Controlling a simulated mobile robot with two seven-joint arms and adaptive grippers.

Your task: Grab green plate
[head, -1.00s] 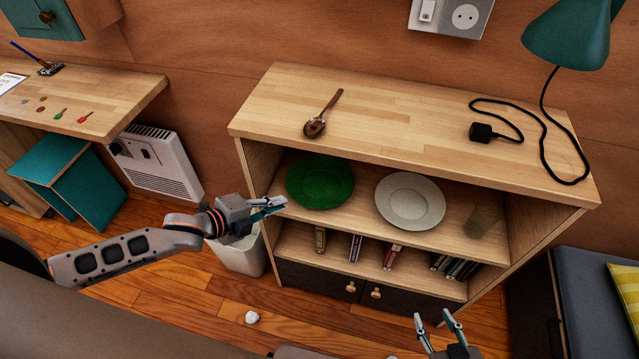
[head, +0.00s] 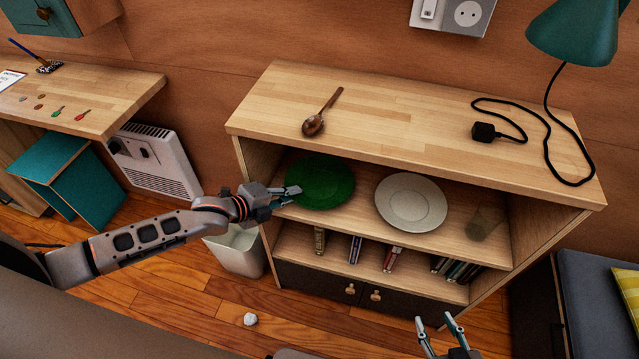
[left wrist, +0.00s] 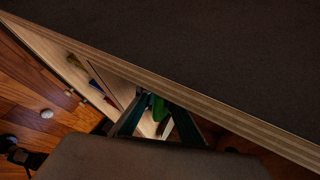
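The green plate (head: 322,182) lies on the upper shelf of the wooden shelf unit (head: 400,115), at the left. My left gripper (head: 289,196) is at the plate's left edge, its fingers apart and pointing right. In the left wrist view, green of the plate (left wrist: 158,108) shows between the two spread fingers (left wrist: 157,122). Whether they touch the plate I cannot tell. My right gripper (head: 437,324) is open and empty at the bottom of the head view, away from the shelf.
A white plate (head: 411,202) and a clear glass (head: 484,223) stand right of the green plate. Books (head: 391,259) stand below. A white bin (head: 237,255) is under my left arm.

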